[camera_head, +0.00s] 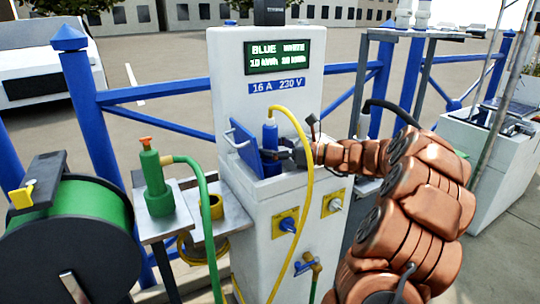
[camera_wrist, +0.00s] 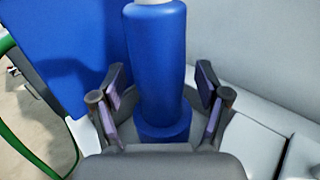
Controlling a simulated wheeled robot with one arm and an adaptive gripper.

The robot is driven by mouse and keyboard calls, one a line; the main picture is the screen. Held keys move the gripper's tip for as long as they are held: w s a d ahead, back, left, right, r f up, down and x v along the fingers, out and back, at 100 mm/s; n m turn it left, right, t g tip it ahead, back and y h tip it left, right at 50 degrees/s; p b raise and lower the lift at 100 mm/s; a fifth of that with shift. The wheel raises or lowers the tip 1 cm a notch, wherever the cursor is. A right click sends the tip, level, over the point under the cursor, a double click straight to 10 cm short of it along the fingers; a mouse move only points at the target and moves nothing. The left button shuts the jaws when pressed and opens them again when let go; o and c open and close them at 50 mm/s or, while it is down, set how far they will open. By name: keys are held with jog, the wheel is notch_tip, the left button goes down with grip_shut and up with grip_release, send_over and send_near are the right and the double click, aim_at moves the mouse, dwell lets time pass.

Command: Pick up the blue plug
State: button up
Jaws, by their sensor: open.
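The blue plug (camera_head: 270,136) stands upright in a blue socket on the front of the white power pedestal (camera_head: 226,70). A yellow cable (camera_head: 308,150) runs from its top and hangs down the front. In the wrist view the blue plug (camera_wrist: 157,65) stands between the two fingers, its lower end in a blue collar (camera_wrist: 162,132). My gripper (camera_head: 275,155) is open around the plug, one finger on each side; the wrist view shows my gripper (camera_wrist: 160,88) with gaps between both fingers and the plug.
A blue flap (camera_head: 243,142) stands open left of the plug. A green nozzle (camera_head: 154,175) with a green hose (camera_head: 209,215) stands on a metal shelf at left, beside a hose reel (camera_head: 75,235). Blue railings (camera_head: 150,92) run behind. Yellow-plated sockets (camera_head: 285,223) sit below.

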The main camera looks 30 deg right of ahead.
jog(key=shift+c, duration=0.2)
grip_shut()
dwell(0.4)
